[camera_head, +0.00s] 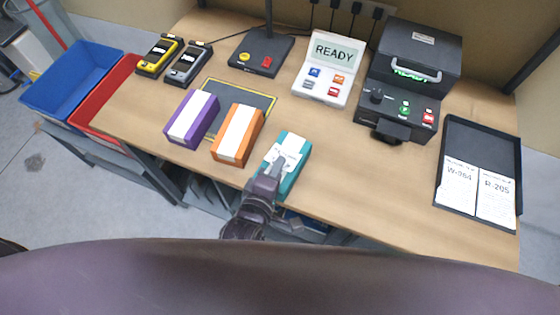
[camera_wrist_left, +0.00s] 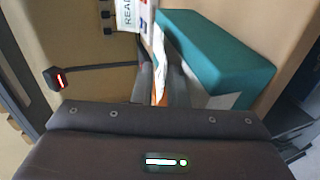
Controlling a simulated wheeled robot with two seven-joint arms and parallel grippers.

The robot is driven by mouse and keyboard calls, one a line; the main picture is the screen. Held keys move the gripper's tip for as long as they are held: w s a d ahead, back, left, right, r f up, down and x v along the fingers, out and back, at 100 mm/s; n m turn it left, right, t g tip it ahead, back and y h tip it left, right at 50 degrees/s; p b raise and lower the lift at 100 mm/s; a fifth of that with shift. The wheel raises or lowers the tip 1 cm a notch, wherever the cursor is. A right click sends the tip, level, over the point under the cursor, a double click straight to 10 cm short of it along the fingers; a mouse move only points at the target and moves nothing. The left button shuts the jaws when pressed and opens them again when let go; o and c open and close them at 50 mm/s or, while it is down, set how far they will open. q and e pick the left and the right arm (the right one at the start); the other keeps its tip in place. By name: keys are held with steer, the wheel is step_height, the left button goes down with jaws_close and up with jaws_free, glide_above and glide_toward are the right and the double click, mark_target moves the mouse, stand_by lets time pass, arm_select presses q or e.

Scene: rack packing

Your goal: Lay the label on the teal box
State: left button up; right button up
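The teal box (camera_head: 294,178) lies at the front edge of the table, right of the orange box. It fills the right of the left wrist view (camera_wrist_left: 215,55). A white surface (camera_head: 289,144) shows on its top; I cannot tell whether this is the box's own pale strip or a label. My left gripper (camera_head: 272,168) is at the box's near left part, its fingers partly hiding the top. In the wrist view white and orange show between its fingers (camera_wrist_left: 162,88); a held label cannot be told from the background. My right gripper is not in view.
A purple box (camera_head: 178,126) and an orange box (camera_head: 226,151) lie to the left. A dark tray (camera_head: 470,140) at the right holds labels W-264 (camera_head: 458,185) and R-205 (camera_head: 496,199). A READY display (camera_head: 337,50) and a black machine (camera_head: 410,70) stand behind. Bare table lies between box and tray.

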arm_select(q)
steer(key=shift+o, duration=0.3)
steer(key=shift+s+f, duration=0.15)
steer(key=shift+f, duration=0.1)
steer(key=o, duration=0.4)
steer(key=shift+s, duration=0.1)
steer(key=shift+s+a+f, duration=0.1)
steer(key=shift+s, duration=0.25)
steer(key=b+v, duration=0.1)
steer(key=v, duration=0.2)
steer(key=r+b+v, duration=0.1)
steer(key=v, duration=0.3)
steer(key=shift+w+r, duration=0.2)
